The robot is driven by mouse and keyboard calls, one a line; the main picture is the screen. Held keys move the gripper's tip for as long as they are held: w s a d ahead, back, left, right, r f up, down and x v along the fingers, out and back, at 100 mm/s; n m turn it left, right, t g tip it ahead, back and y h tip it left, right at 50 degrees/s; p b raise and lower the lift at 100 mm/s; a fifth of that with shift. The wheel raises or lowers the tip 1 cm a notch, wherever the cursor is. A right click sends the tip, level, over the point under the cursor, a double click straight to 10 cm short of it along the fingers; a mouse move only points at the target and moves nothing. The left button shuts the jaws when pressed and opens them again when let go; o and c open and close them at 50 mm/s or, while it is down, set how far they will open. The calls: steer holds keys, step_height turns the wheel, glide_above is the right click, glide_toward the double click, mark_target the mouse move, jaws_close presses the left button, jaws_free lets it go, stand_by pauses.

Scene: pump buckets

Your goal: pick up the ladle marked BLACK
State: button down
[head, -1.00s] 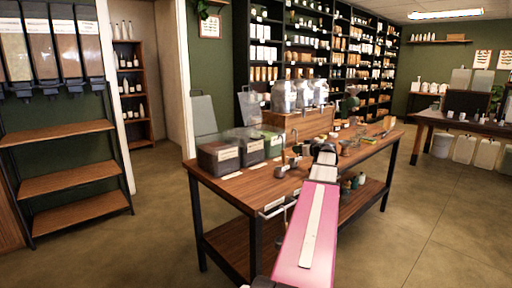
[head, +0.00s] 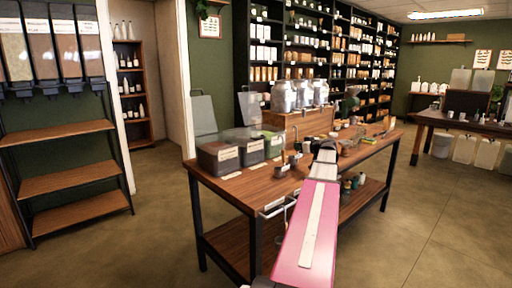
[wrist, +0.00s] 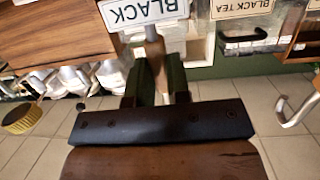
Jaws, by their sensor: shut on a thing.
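My gripper (wrist: 157,82) is shut on this handle, with one dark green finger on each side. The ladle's bowl cannot be made out. In the head view my gripper is over the wooden table (head: 228,190), mostly hidden behind my arm, and the ladle cannot be told there.
A clear container labelled BLACK TEA (wrist: 245,30) shows in the wrist view. Lidded bins (head: 217,158) stand at the table's left end. Metal canisters (head: 283,97) stand on a wooden box behind my arm. Floor at the right (head: 440,220) is free.

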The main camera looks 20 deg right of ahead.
mark_target(297, 139)
step_height(297, 139, up, 4)
steer(key=shift+f, duration=0.2)
stand_by(0.5)
